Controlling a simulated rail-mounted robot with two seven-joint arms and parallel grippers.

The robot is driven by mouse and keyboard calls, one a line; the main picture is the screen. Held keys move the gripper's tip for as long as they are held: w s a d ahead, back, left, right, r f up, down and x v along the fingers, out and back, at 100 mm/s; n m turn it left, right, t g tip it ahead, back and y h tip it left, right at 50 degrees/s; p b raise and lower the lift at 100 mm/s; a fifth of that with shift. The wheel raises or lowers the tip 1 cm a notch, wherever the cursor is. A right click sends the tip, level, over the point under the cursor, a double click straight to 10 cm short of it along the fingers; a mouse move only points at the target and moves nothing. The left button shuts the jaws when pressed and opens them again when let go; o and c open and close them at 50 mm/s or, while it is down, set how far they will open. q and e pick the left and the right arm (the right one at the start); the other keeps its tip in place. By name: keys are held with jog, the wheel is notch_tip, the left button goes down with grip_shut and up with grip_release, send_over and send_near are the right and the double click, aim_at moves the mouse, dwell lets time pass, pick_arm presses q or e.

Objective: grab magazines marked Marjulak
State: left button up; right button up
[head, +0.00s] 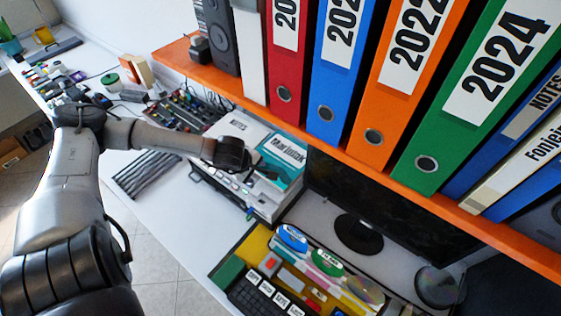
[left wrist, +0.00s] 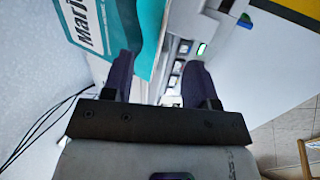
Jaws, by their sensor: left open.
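The teal-and-white magazine marked Marjulak (head: 284,152) lies on a light grey box-like device on the white desk. My left gripper (head: 259,170) reaches in from the left, at the magazine's near side. In the left wrist view, the magazine (left wrist: 112,25) shows at upper left, with part of its label cut off. There my left gripper (left wrist: 160,82) is open, one finger overlapping the magazine's teal cover and the other beside the grey device. The magazine's edge shows between the fingers; I cannot tell whether they touch it. My right gripper is out of view.
An orange shelf (head: 375,182) with large binders overhangs the desk. The grey device (head: 228,185) carries the magazine. A dark monitor (head: 395,215) stands to its right.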

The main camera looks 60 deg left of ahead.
aim_at(261, 174)
pick_arm(q)
jog(key=shift+x, duration=2.9)
jog(key=shift+w+d, duration=0.1)
